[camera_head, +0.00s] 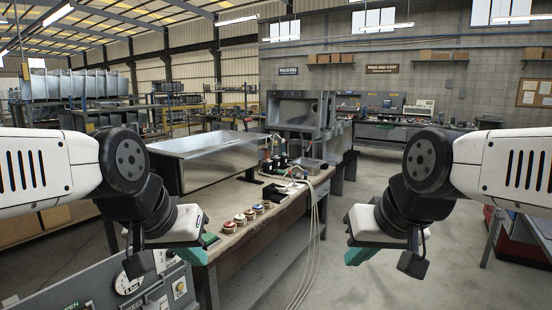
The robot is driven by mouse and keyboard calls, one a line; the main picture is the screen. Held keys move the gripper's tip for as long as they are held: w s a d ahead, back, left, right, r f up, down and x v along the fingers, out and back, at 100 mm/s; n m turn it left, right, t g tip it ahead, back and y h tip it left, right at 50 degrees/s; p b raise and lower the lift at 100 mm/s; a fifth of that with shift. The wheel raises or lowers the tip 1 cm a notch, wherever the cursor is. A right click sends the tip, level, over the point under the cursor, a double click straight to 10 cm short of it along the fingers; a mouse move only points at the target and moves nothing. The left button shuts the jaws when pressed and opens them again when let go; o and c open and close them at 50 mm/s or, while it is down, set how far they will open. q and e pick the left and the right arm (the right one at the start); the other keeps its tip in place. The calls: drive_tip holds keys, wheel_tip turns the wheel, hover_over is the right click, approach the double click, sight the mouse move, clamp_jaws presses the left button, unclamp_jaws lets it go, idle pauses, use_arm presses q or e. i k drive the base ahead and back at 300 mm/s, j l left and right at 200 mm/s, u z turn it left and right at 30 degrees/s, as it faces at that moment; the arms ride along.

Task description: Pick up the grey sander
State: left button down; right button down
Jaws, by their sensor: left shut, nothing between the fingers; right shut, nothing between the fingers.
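A workbench (240,247) stands ahead, between my two arms. Small dark and light tools (283,190) lie on its top toward the far right end. They are too small to tell which one is the grey sander. My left gripper (201,248), with green fingertips, is shut and empty beside the bench's near left end. My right gripper (354,250), also green-tipped, is shut and empty over the open floor right of the bench. Neither gripper touches a tool.
Several round pieces with coloured tops (240,220) stand in a row on the bench. Behind them are a large metal sink unit (215,155) and dark bottles (274,163). Pale hoses (318,225) hang over the bench's right edge. A control panel (110,285) is at lower left.

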sight(275, 158)
drive_tip(key=i+l+z, duration=0.2)
drive_tip(key=i+z, duration=0.15)
drive_tip(key=i, duration=0.25)
drive_tip(key=i+l+z, duration=0.15)
drive_tip(key=i, duration=0.8)
drive_tip(key=i+l+z, duration=0.1)
drive_tip(key=i, duration=0.85)
drive_tip(key=i+l+u, duration=0.1)
drive_tip(key=i+u, duration=0.4)
drive_tip(key=i+l+u, duration=0.3)
drive_tip(key=i+u, duration=0.15)
drive_tip(key=i+l+u, duration=0.35)
drive_tip(key=u, duration=0.15)
drive_tip(key=i+l+u, duration=0.45)
drive_tip(key=l, duration=0.25)
drive_tip(key=i+l+u, duration=0.25)
drive_tip(key=i+l, duration=0.2)
